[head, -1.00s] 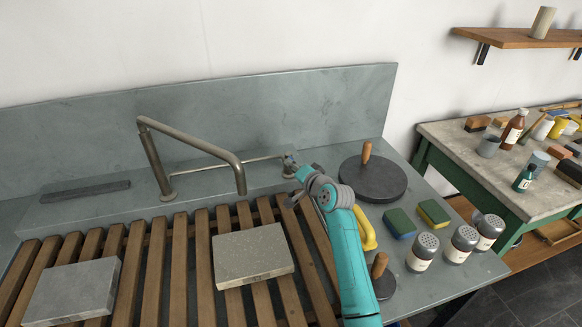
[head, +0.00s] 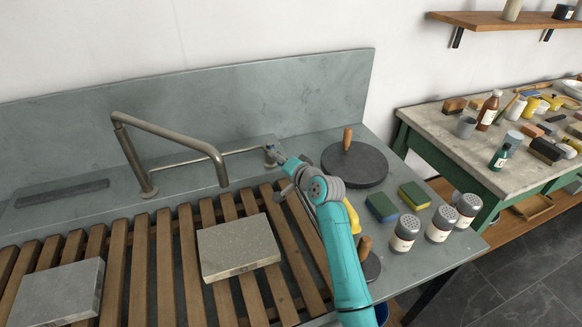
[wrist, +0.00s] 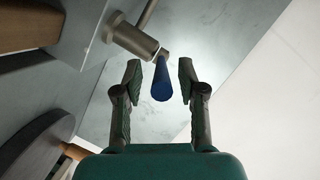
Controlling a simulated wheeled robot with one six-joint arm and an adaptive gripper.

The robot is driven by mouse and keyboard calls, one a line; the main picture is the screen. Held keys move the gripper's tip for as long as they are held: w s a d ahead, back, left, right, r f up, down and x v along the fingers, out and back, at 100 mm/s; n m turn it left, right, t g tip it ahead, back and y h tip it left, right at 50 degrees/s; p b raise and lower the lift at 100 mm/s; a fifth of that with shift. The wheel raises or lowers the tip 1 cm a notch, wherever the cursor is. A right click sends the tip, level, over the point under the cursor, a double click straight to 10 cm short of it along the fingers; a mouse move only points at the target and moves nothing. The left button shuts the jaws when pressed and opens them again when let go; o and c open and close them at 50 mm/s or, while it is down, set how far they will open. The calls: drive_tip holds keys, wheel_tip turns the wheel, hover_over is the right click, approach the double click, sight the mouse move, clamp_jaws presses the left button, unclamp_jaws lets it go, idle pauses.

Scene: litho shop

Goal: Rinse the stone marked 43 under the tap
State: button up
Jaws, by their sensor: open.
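Two flat stone slabs lie on the wooden slatted rack (head: 132,262). A beige-grey slab (head: 238,243) is below the tap spout's right, and a grey slab (head: 62,292) is at the lower left. I cannot read a 43 on either. The metal tap (head: 172,134) arches over the rack, and no water shows. Its valve (head: 269,153) is at the back, also seen in the wrist view (wrist: 134,38). A blue lever (wrist: 162,82) sticks out from it. My gripper (wrist: 160,75) is open, its fingers apart on either side of the lever.
Right of the rack stand a dark round disc with a wooden knob (head: 355,165), two sponges (head: 382,207), several shakers (head: 404,233) and a yellow handle (head: 352,217). A cluttered bench (head: 440,125) stands farther right. A dark bar (head: 62,193) lies at the back left.

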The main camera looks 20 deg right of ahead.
drive_tip(key=v, duration=0.9)
